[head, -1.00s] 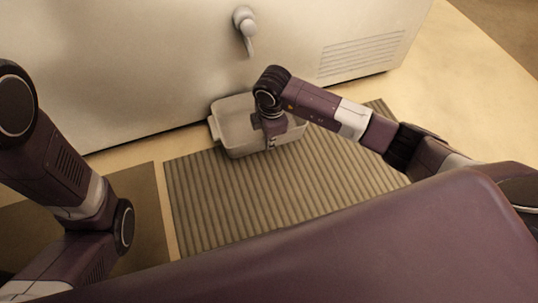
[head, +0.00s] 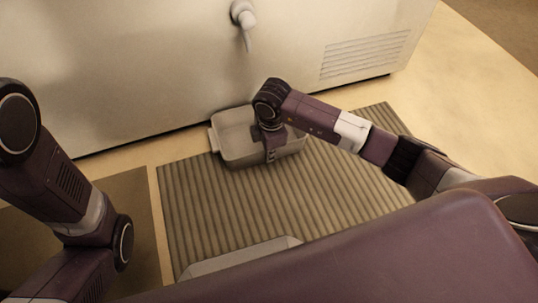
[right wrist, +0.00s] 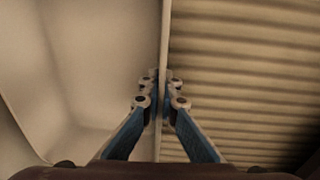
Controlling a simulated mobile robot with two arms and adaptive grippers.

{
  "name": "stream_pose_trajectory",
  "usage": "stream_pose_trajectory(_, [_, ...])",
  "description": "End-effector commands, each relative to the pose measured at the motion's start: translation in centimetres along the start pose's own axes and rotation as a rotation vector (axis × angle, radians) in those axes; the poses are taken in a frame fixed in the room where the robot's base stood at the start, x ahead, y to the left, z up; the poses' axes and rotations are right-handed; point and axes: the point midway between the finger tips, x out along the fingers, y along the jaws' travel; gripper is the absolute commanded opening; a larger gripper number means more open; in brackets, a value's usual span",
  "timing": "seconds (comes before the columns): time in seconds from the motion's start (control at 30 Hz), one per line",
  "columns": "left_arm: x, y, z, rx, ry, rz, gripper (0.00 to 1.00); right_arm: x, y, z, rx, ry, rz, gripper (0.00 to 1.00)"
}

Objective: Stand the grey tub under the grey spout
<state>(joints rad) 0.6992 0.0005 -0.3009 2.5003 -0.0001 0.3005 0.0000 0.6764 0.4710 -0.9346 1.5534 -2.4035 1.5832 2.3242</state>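The grey tub (head: 228,155) is an open rectangular box, upright at the back of the ribbed mat, in front of the pale machine. The grey spout (head: 243,22) sticks out of the machine's front, above and behind the tub in the head view. My right gripper (right wrist: 160,88) is shut on the tub's near wall, one finger on each side of the rim (right wrist: 165,35). My right wrist hides part of the tub in the head view. I cannot tell whether the tub rests on the mat. My left arm shows at the left; its gripper is out of view.
The ribbed mat (head: 235,205) is clear in front of the tub. The pale machine (head: 140,75) with a vent (head: 365,52) stands behind it. A flat grey edge (head: 240,258) shows at the bottom, partly hidden by my body. A dark plain mat (head: 135,210) lies left.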

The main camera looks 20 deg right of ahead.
Motion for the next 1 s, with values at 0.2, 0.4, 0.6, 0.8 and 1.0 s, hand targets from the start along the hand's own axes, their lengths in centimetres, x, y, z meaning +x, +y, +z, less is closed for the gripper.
stream_pose_trajectory(0.2, [0.0,0.0,0.0,0.000,0.000,0.000,0.40,0.2,0.0,0.0,0.000,0.000,0.001,0.05])
stream_pose_trajectory(0.4, [0.0,0.0,0.0,0.001,0.000,0.000,0.40,0.2,0.0,0.0,0.000,0.000,0.001,0.22])
stream_pose_trajectory(0.6, [0.0,0.0,0.0,0.001,0.000,0.000,0.40,0.2,0.0,0.0,0.000,0.000,0.001,0.22])
stream_pose_trajectory(0.8, [0.4,-0.1,0.1,0.001,0.000,0.000,0.40,-0.5,0.1,0.0,0.000,0.000,0.001,0.22])
stream_pose_trajectory(1.0, [2.0,-0.4,0.7,0.001,0.000,0.000,0.40,-2.4,0.1,0.0,0.000,0.000,0.002,0.22])
